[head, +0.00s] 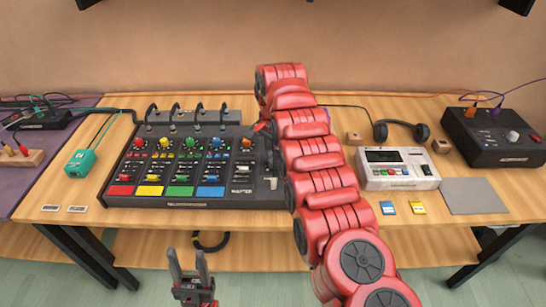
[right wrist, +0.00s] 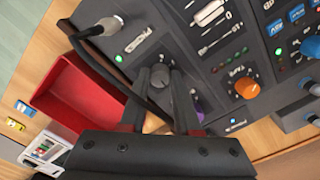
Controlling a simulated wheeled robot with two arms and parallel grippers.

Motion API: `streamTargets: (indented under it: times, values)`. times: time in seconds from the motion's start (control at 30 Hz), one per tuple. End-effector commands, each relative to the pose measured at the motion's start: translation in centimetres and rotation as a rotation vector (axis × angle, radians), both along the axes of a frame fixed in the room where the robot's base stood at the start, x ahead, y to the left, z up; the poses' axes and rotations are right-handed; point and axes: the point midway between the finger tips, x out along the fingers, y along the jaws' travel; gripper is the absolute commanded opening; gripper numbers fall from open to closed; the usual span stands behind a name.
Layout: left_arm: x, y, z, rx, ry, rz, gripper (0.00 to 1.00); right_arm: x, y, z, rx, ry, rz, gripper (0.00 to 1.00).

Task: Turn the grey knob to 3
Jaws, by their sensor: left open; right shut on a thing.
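The black mixer (head: 224,182) stands on the wooden table with rows of coloured knobs and faders. My right arm reaches across its right part and hides the right gripper in the head view. In the right wrist view the right gripper (right wrist: 161,88) has its two dark fingers shut on a grey knob (right wrist: 159,75). The knob's pointer and scale marks are too small to read. A purple knob (right wrist: 198,104) sits close beside the right finger. My left gripper (head: 189,280) is open and empty, in front of the table's front edge.
An orange knob (right wrist: 247,87) and a plugged cable (right wrist: 97,28) are near the right gripper. A white device (head: 398,169), headphones (head: 401,131) and a black box (head: 490,135) stand to the right. A teal box (head: 87,162) stands left. A grey mat (head: 473,196) is bare.

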Motion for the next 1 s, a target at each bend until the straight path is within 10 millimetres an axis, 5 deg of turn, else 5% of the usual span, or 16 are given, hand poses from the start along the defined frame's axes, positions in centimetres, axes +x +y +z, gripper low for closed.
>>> streamTargets:
  times: [0.4, 0.43, 0.57, 1.0]
  values:
    - [0.0, 0.0, 0.0, 0.000, 0.000, 0.000, 0.50, 0.0, 0.0, 0.0, 0.000, -0.001, -0.005, 0.00]
    - [0.0, 0.0, 0.0, 0.000, 0.000, 0.000, 0.50, 0.0, 0.0, 0.0, 0.001, -0.001, -0.005, 0.36]
    - [0.0, 0.0, 0.0, 0.000, 0.000, 0.000, 0.50, 0.0, 0.0, 0.0, 0.001, -0.001, -0.005, 0.60]
    - [0.0, 0.0, 0.2, 0.000, 0.000, 0.000, 0.50, 0.1, -0.1, 1.2, 0.003, -0.001, -0.005, 0.61]
